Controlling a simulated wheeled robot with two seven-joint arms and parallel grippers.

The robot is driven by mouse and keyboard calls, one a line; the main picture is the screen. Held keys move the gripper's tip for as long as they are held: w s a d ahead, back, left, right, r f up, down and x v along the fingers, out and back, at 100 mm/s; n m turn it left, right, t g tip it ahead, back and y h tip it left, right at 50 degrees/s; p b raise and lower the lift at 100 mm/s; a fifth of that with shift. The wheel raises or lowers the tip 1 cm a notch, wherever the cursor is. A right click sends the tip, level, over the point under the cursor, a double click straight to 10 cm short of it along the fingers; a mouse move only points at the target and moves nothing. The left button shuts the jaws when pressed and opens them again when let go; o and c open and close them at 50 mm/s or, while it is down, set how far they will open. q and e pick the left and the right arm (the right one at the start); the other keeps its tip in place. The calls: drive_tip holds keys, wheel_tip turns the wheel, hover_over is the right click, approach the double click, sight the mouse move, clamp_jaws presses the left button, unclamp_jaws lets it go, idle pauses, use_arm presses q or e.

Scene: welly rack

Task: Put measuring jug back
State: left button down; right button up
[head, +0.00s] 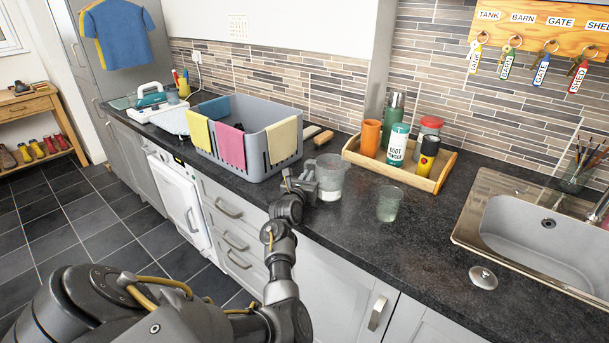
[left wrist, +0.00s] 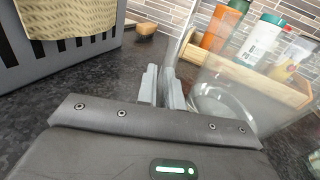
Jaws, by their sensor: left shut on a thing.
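The clear measuring jug (head: 331,179) is upright at the counter, between the grey crate and the wooden tray. My left gripper (head: 307,182) is at the jug's left side, where its handle is, and is shut on it. In the left wrist view, the two finger ends (left wrist: 163,88) are close together beside the jug's clear wall (left wrist: 222,82). The exact grip is partly hidden, and I cannot tell whether the jug's base touches the counter. My right gripper is not in view.
A wooden tray (head: 436,182) holding bottles and an orange cup stands behind right. The grey crate (head: 273,141) with hanging cloths is left. A clear tumbler (head: 388,204) stands right of the jug, and a metal plug (head: 483,277) lies near the sink (head: 520,226). The front counter is mostly clear.

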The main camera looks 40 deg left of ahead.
use_arm(q)
drive_tip(key=c, duration=1.5)
unclamp_jaws()
drive_tip(key=shift+f, duration=0.1)
drive_tip(key=shift+c, duration=0.2)
